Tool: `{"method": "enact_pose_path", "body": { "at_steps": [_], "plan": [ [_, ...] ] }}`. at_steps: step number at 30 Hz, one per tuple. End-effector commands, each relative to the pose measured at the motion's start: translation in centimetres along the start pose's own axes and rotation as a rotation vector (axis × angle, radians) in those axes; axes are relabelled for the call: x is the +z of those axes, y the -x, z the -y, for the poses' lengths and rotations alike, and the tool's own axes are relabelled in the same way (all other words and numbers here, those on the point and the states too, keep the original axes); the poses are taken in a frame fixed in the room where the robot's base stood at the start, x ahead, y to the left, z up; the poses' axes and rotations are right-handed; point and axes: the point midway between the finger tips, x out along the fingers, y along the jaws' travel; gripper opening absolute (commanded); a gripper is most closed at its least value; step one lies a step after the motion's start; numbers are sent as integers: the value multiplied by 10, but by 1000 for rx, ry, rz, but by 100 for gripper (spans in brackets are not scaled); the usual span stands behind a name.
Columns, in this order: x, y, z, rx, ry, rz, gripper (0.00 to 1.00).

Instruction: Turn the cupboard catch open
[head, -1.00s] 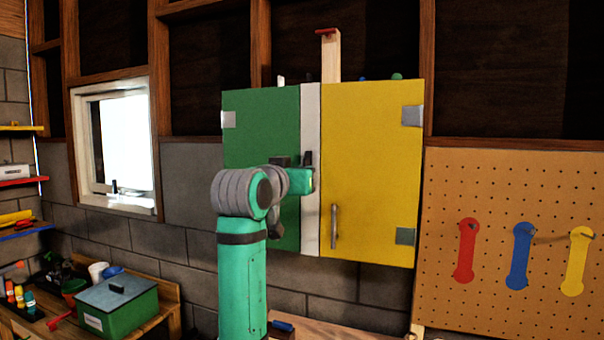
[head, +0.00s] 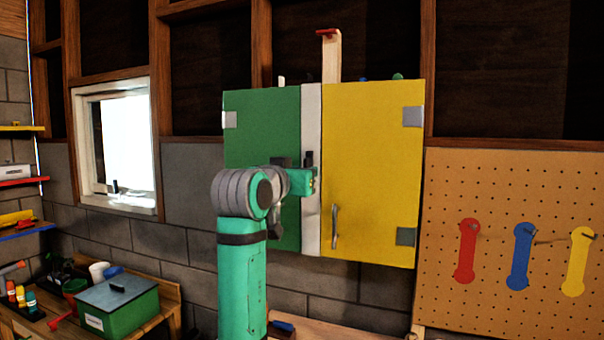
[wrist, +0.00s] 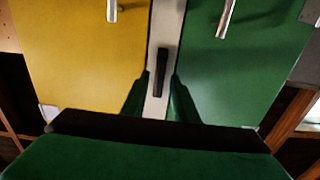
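The cupboard has a green door (head: 260,125) on the left and a yellow door (head: 370,165) on the right, both closed, with a pale strip (head: 311,110) between them. The black catch (head: 309,158) stands upright on this strip. In the wrist view, which is upside down, the catch (wrist: 161,72) is a dark upright bar. My gripper (wrist: 158,98) has its two green fingers apart, one on each side of the catch's line, with gaps visible between. I cannot tell how deep the fingers reach. In the head view my arm hides part of the green door and the fingertips.
The yellow door has a metal handle (head: 335,226). A pegboard (head: 490,190) with hanging coloured tools is on the right. A green box (head: 120,305) stands on the bench at lower left. A wooden post with a red top (head: 330,55) rises above the cupboard.

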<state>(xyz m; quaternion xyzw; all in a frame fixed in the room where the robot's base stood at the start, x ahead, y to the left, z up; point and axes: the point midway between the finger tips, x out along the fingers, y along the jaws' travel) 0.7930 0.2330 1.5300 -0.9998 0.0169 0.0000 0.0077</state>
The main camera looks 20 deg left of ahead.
Motion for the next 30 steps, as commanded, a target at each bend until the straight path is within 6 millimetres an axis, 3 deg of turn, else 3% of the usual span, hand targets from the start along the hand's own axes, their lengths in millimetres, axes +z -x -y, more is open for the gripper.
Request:
{"method": "enact_pose_path", "body": {
  "at_steps": [5,18,24,30],
  "plan": [
    [0,17,0,0,-1,-2,27],
    [-1,93,1,-2,0,-3,27],
    [0,107,0,-1,0,-1,27],
    [0,108,0,-1,0,0,27]
  ]
}}
